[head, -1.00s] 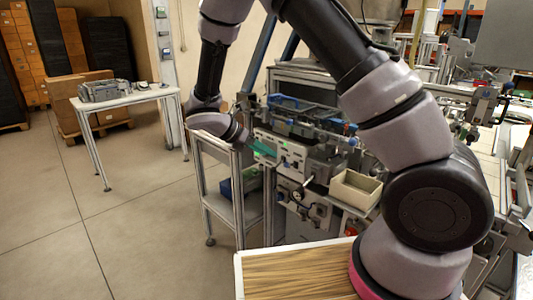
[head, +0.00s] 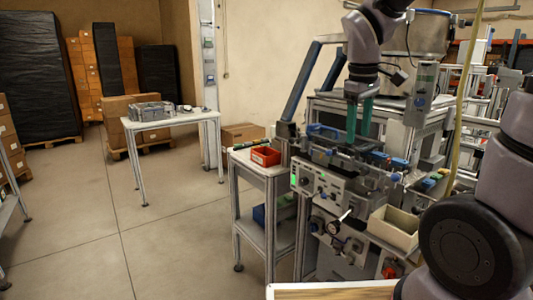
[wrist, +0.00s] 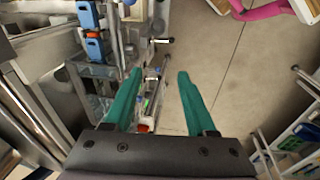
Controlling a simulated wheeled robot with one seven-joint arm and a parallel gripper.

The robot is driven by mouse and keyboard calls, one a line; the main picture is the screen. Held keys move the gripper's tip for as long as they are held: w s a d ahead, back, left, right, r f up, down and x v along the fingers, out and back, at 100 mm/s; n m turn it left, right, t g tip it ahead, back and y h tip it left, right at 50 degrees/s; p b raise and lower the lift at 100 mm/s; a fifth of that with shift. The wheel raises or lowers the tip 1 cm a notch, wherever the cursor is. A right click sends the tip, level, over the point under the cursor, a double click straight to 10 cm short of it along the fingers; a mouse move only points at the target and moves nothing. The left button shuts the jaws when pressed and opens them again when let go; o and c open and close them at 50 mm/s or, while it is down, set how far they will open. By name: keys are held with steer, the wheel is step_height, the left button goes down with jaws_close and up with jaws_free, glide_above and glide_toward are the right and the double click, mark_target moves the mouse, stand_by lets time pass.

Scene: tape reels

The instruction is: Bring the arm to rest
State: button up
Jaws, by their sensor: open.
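My gripper (head: 358,138) hangs with its two green fingers pointing down, over the machine (head: 345,180) in the head view. In the wrist view my gripper (wrist: 160,76) shows its fingers spread wide apart with nothing between them. My arm comes down from the top of the head view, and part of it also fills the right side. Whether the fingertips touch the machine cannot be told from the head view.
A small cart (head: 262,168) stands left of the machine with a red bin (head: 265,155) on top. A cream box (head: 394,228) sits at the machine's front right. A white table (head: 170,121) stands farther left. The floor (head: 150,225) between is clear.

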steer(key=s+d+r+m+t+y, duration=0.2)
steer(key=s+r+m+t, duration=0.3)
steer(key=s+r+m, duration=0.3)
steer(key=s+m+y, duration=0.1)
steer(key=m, duration=0.2)
steer(key=shift+d+r, duration=0.2)
steer(key=shift+r, duration=0.1)
stand_by(1.3)
